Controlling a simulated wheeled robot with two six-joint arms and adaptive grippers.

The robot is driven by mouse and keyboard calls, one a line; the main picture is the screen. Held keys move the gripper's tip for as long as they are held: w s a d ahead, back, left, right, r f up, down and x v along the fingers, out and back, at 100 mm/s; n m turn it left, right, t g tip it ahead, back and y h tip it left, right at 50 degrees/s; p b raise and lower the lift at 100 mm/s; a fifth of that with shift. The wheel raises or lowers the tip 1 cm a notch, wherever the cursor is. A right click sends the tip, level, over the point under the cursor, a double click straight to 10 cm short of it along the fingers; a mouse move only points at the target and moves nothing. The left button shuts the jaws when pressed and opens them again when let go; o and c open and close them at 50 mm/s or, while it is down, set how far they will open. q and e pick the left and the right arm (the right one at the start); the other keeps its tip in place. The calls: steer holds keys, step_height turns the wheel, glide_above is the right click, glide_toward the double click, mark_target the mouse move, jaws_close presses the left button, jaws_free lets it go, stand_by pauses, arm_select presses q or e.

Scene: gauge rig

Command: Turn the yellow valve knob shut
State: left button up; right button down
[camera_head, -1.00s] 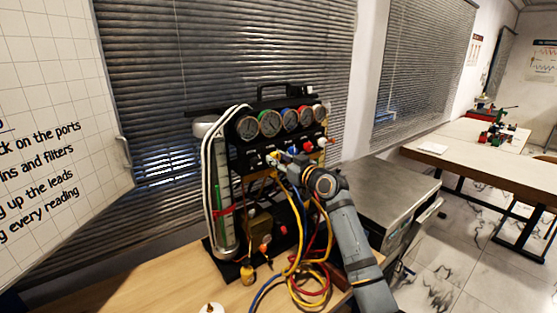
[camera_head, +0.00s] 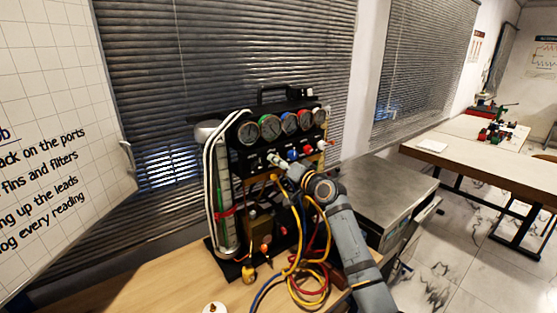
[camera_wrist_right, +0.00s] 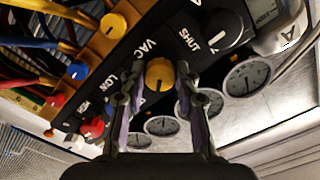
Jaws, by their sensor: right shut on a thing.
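The yellow valve knob (camera_wrist_right: 160,73) sits on the black panel near the label VAC in the right wrist view. My right gripper (camera_wrist_right: 160,90) has its two fingers on either side of this knob and is shut on it. In the head view my right gripper (camera_head: 284,164) reaches the front of the gauge rig (camera_head: 240,162) from the lower right, and its fingers hide the yellow knob there. The turn position of the knob is not clear. My left gripper is not in view.
A metal-topped unit (camera_head: 385,190) stands to the right.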

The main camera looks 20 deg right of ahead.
steer(key=shift+m+p, duration=2.05)
steer(key=shift+m, duration=1.65)
steer(key=c, duration=1)
jaws_free()
steer(key=shift+s+d, duration=0.1)
